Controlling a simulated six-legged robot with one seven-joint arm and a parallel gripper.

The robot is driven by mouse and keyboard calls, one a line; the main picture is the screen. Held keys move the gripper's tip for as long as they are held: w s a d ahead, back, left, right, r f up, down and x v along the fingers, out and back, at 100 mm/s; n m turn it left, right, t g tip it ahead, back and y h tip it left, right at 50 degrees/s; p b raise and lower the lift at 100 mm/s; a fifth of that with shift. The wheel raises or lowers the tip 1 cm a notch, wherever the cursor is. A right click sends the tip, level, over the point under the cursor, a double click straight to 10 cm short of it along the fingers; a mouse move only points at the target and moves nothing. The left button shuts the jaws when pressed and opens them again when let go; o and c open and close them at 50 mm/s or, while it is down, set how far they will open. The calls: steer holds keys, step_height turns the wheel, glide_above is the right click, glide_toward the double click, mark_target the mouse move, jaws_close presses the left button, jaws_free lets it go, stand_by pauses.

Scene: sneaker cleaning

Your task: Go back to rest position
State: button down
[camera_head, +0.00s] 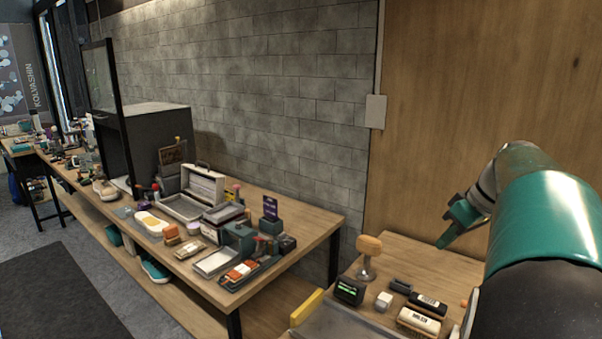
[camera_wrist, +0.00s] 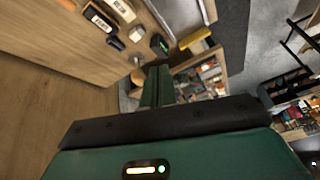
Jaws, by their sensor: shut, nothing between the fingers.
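My gripper (camera_head: 450,228) is on the right of the head view, at the end of my green and black arm. It is raised above the small wooden table (camera_head: 392,262) and touches nothing there. In the wrist view my gripper's green fingers (camera_wrist: 157,84) are together and hold nothing. The wrist view is tilted, with the small table (camera_wrist: 60,45) and its items at the upper left.
The small table holds a wooden-topped stand (camera_head: 368,258), a dark device with a green display (camera_head: 349,291) and several brushes. A long workbench (camera_head: 320,222) with trays and cleaning supplies runs along the grey block wall. A dark mat (camera_head: 60,295) lies on the floor.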

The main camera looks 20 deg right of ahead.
steer(key=w+a+f+g+h, duration=0.1)
steer(key=a+f, duration=0.2)
steer(key=a, duration=2)
steer(key=s+a+f, duration=0.3)
steer(key=a, duration=0.4)
steer(key=s+a+f+m+t, duration=0.1)
steer(key=s+a+f, duration=0.3)
steer(key=a, duration=0.3)
steer(key=shift+s+h, duration=0.25)
steer(key=shift+h, duration=0.15)
steer(key=shift+s+d, duration=0.1)
steer(key=shift+d, duration=0.1)
